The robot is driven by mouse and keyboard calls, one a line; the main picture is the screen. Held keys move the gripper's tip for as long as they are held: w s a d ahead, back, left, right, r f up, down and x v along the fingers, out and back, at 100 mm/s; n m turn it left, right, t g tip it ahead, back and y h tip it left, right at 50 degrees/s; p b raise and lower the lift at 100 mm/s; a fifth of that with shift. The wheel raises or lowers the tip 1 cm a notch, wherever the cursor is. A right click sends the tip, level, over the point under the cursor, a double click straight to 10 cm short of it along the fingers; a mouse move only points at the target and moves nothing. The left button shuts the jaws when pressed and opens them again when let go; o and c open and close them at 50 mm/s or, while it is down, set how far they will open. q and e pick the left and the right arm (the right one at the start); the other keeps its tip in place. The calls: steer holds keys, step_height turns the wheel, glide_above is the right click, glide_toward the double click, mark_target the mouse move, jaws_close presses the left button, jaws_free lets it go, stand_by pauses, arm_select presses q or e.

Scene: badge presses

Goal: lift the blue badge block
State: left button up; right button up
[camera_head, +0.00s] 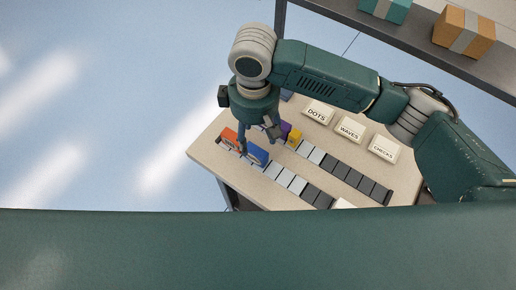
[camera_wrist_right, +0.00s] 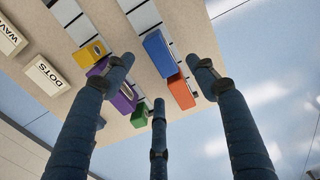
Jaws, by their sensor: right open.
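The blue badge block (camera_head: 256,154) lies on the pale table beside the orange-red block (camera_head: 230,138), at the end of a row of grey tiles. My right gripper (camera_head: 246,143) is over this end of the table, its fingers spread and empty. In the right wrist view the blue block (camera_wrist_right: 158,52) shows in the gap between the fingers of the open right gripper (camera_wrist_right: 162,75), with the orange-red block (camera_wrist_right: 181,92) close beside it. I cannot tell how high the fingertips are above the block. My left gripper is not in view.
A purple block (camera_wrist_right: 122,97), a yellow block (camera_wrist_right: 90,52) and a green block (camera_wrist_right: 139,115) stand nearby. Signs reading DOTS (camera_head: 317,113), WAVES (camera_head: 350,129) and CHECKS (camera_head: 383,149) lie at the table's far side. A shelf with boxes (camera_head: 463,32) is at the upper right.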

mark_target(259, 150)
steer(key=shift+f, duration=0.95)
steer(key=shift+d+f, duration=0.25)
steer(key=shift+f, duration=0.05)
steer(key=f, duration=0.1)
steer(key=f+p, duration=0.1)
steer(key=f, duration=0.1)
steer(key=f+p, duration=0.1)
steer(key=shift+s+d+f, duration=0.15)
steer(key=shift+s+d, duration=0.15)
steer(key=shift+s, duration=0.05)
steer(key=shift+f, duration=0.25)
steer(key=shift+w+f, duration=0.1)
steer(key=shift+c, duration=0.8)
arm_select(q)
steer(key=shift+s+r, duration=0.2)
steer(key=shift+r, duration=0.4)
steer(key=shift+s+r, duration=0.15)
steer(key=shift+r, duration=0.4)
arm_select(e)
steer(key=c, duration=1.1)
